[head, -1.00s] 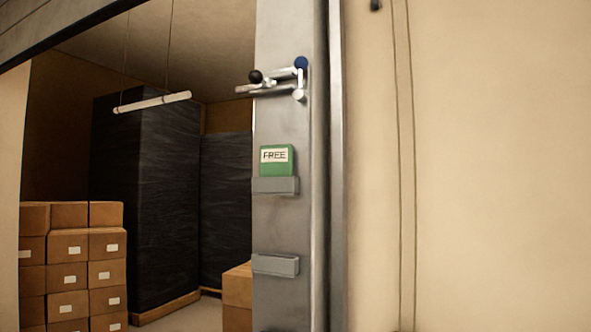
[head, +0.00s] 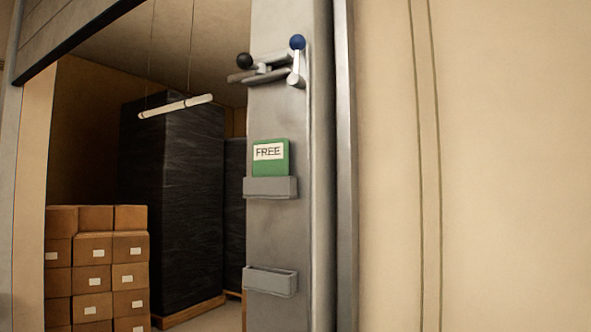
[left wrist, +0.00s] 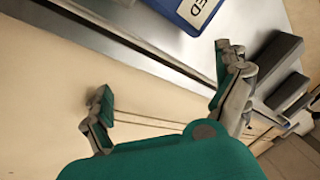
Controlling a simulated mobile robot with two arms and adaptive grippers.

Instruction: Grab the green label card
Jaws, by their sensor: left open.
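The green label card (head: 271,168) stands upright in the upper grey holder (head: 270,188) on the metal door post (head: 268,225) in the head view. Its white strip reads "FREE". The lower grey holder (head: 270,282) looks empty. My left gripper (left wrist: 163,79) is open, with nothing seen between its fingers, in the left wrist view. Behind it are a pale wall and a metal strip. A blue object (left wrist: 190,8) with a white label ending in "ED" is cut off at the top edge. The green card is not seen there. My right gripper is in neither view.
Latch levers with a black knob (head: 244,61) and a blue knob (head: 297,42) stick out above the card. Stacked cartons (head: 93,275) and tall black-wrapped loads (head: 190,190) stand inside the doorway. The beige wall (head: 510,170) right of the post is clear.

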